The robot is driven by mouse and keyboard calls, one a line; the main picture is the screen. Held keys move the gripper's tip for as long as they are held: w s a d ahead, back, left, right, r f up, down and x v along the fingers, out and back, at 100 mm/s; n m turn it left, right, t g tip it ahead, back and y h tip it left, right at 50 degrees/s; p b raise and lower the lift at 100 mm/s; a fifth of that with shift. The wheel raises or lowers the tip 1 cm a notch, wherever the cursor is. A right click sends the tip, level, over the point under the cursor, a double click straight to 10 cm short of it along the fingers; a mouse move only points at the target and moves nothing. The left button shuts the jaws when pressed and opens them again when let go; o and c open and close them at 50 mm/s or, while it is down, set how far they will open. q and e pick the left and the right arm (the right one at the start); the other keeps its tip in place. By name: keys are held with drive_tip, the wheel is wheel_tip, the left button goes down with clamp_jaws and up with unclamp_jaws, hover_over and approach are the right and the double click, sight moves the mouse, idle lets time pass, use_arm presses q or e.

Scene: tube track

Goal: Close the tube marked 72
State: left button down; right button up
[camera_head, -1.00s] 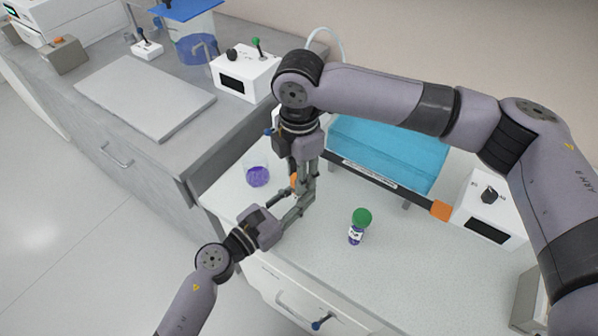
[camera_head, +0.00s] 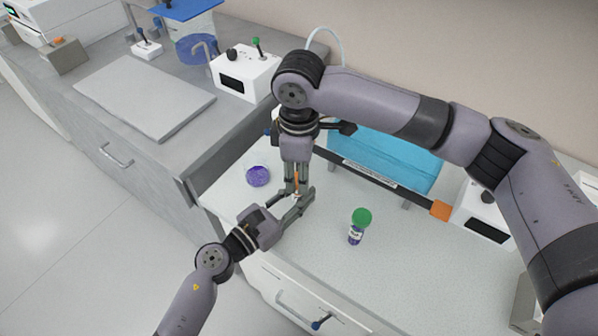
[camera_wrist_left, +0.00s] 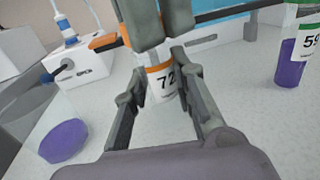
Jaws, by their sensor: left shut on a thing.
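The tube marked 72 (camera_wrist_left: 163,82) is upright in the left wrist view, with an orange band above its white label. My left gripper (camera_head: 303,200) is shut around it, its fingers on both sides of the tube in the left wrist view (camera_wrist_left: 165,95). My right gripper (camera_head: 296,192) points straight down over the tube top. Its fingers hide the top in the left wrist view (camera_wrist_left: 160,40), so I cannot tell whether it grips a cap. A bit of orange shows between its fingers in the head view.
A green-capped tube (camera_head: 357,228), marked 59 in the left wrist view (camera_wrist_left: 293,60), stands to the right on the bench. A purple-bottomed beaker (camera_head: 257,177) stands to the left.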

drive_tip(key=o, duration=0.4)
drive_tip(key=shift+r, duration=0.1)
drive_tip(key=shift+r, duration=2.15)
drive_tip(key=shift+c, duration=0.3)
wheel_tip(320, 180, up, 2)
drive_tip(key=shift+w+r+n, duration=0.1)
drive_tip(key=shift+n, duration=1)
drive_tip(key=shift+r+n, duration=0.65)
drive_tip(key=shift+n, duration=0.25)
drive_tip(key=shift+f, duration=0.1)
